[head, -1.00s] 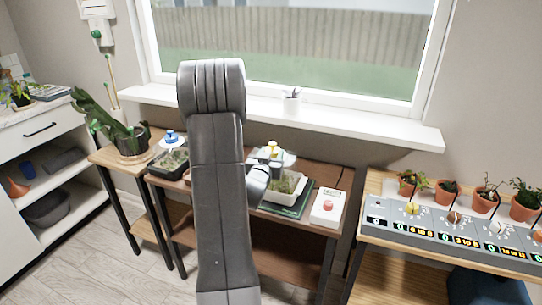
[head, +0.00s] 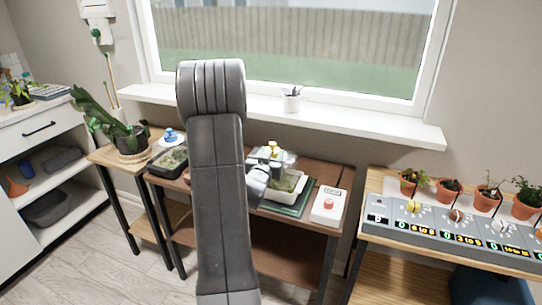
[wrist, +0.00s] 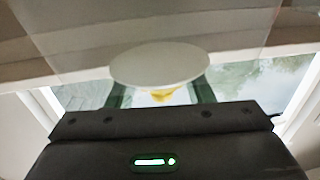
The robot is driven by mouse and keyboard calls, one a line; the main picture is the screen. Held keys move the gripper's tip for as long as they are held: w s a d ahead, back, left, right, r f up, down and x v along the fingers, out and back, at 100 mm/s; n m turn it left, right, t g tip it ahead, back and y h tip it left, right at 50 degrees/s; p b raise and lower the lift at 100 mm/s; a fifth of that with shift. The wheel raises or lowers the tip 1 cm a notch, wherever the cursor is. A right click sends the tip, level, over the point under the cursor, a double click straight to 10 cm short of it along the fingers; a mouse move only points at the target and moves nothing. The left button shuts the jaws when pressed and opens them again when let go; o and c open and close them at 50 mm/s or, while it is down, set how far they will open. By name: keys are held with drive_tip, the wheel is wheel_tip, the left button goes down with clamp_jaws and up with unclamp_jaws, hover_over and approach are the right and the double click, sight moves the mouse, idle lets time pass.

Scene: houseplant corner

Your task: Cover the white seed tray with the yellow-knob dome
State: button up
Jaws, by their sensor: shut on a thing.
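The white seed tray (head: 292,195) with green seedlings stands on a dark green mat on the brown table, right of my arm in the head view. In the wrist view my gripper (wrist: 160,91) is shut on the yellow knob (wrist: 164,96), with a green finger on each side. A white disc (wrist: 160,66) shows beside the knob there. In the head view my arm hides much of the gripper and the dome's left side.
A dark tray (head: 168,162) and a blue-knobbed lid (head: 170,136) are left of my arm. A white box with a red button (head: 328,207) stands close right of the mat. A control panel (head: 450,232) and potted plants are on the right bench. The window sill (head: 340,121) runs behind.

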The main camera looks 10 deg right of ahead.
drive_tip(key=shift+f, duration=0.1)
idle(0.3)
drive_tip(key=shift+f+b, duration=0.35)
drive_tip(key=shift+b, duration=0.2)
drive_tip(key=shift+f+b, duration=0.6)
drive_tip(key=shift+b, duration=0.35)
drive_tip(key=o, duration=1.1)
drive_tip(key=shift+s, duration=0.1)
drive_tip(key=v, duration=1.3)
drive_tip(key=shift+s+a+b, duration=0.2)
drive_tip(key=shift+s+b, duration=0.1)
drive_tip(key=shift+b, duration=0.05)
drive_tip(key=shift+w+d, duration=0.1)
